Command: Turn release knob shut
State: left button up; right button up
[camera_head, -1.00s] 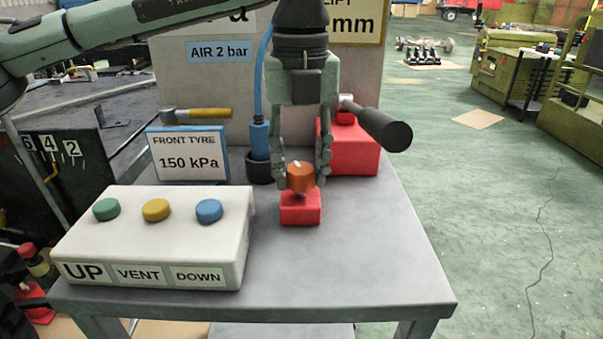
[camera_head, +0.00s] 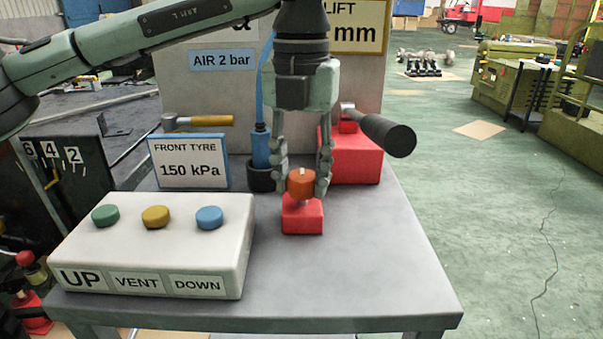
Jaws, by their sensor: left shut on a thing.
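The release knob (camera_head: 301,186) is an orange-brown round knob with a pale mark on its top. It stands on a small red block (camera_head: 302,217) on the grey table (camera_head: 350,285). My left gripper (camera_head: 303,188) points down from above with its fingers on both sides of the knob, shut on it. The finger tips partly cover the knob's sides. My right gripper is not in view.
A white box (camera_head: 150,240) with green, yellow and blue buttons stands at the left. Behind are a "FRONT TYRE 150 kPa" sign (camera_head: 190,162), a blue-hosed tool in a black holder (camera_head: 262,178), and a red block (camera_head: 350,160) with a black-handled lever (camera_head: 385,132). The table's front right is clear.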

aim_at(301, 177)
pick_arm(q)
jog(key=o, duration=1.1)
jog(key=shift+o, duration=0.2)
notch_tip(301, 177, up, 12)
